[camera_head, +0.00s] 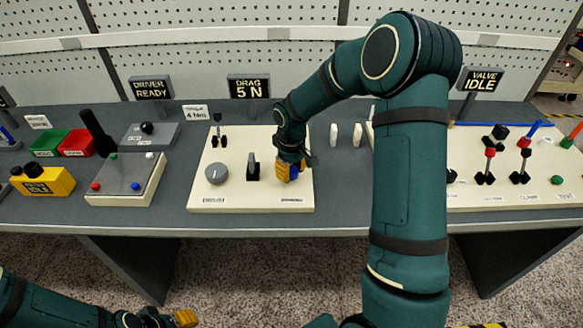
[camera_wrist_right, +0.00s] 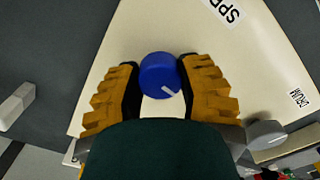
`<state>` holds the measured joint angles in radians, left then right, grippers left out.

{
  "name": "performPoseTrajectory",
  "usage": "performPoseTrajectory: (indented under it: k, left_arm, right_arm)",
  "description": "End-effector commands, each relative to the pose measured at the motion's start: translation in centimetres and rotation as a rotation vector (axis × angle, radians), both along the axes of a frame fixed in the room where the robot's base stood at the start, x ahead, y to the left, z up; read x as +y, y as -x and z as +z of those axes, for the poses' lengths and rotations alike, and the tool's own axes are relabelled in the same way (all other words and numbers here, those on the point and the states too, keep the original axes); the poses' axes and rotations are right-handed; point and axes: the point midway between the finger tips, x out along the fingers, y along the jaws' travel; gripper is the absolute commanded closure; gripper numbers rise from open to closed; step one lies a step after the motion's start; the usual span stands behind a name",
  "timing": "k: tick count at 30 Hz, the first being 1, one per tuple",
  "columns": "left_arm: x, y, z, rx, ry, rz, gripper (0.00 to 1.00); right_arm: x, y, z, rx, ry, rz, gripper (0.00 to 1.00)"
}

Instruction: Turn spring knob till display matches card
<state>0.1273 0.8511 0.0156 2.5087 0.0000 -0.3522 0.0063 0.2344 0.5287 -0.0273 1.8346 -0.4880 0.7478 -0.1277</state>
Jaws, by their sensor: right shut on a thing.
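The blue spring knob (camera_wrist_right: 160,72) stands on the cream panel (camera_head: 240,200), its white mark pointing to the lower right in the right wrist view. My right gripper (camera_wrist_right: 157,80) is shut on it, with orange fingers on both sides. In the head view the fingers hide most of the knob (camera_head: 294,170). The display (camera_head: 249,88) behind the panel reads "DRAG 5 N". A small white card (camera_head: 195,114) to its left appears to read "4 N", but its print is small. My left gripper (camera_head: 182,318) is at the bottom edge, away from the bench; its opening is unclear.
The same panel carries a grey drum knob (camera_head: 216,173), a black lever (camera_head: 253,172) and two small black posts. A box with coloured buttons (camera_head: 127,180) stands left. White pegs (camera_head: 334,134) and a lever panel (camera_head: 510,195) are to the right.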

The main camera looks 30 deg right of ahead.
Motion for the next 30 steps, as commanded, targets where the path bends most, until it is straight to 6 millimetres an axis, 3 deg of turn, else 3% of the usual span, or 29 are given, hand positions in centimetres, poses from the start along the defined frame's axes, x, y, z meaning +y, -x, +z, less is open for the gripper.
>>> performPoseTrajectory:
  k: [9, 24, 25, 27, 30]
  left_arm:
    - [0.03, -0.16, 0.43, -0.004, -0.001, 0.003, 0.53]
    - [0.03, -0.19, 0.46, -0.004, -0.001, 0.003, 0.53]
    - [0.04, -0.19, 0.45, -0.004, -0.001, 0.003, 0.53]
    - [0.04, -0.19, 0.45, -0.004, -0.001, 0.003, 0.53]
    - [0.04, -0.19, 0.46, -0.004, -0.001, 0.003, 0.53]
  right_arm:
    - [0.05, -0.08, 0.02, -0.002, 0.001, 0.107, 0.98]
    - [0.09, -0.09, -0.01, -0.003, -0.001, 0.123, 0.98]
    - [0.09, -0.09, -0.01, -0.003, -0.001, 0.123, 0.53]
    - [0.09, -0.08, -0.01, -0.002, 0.0, 0.122, 0.28]
    - [0.08, -0.06, -0.01, -0.002, 0.0, 0.122, 0.28]
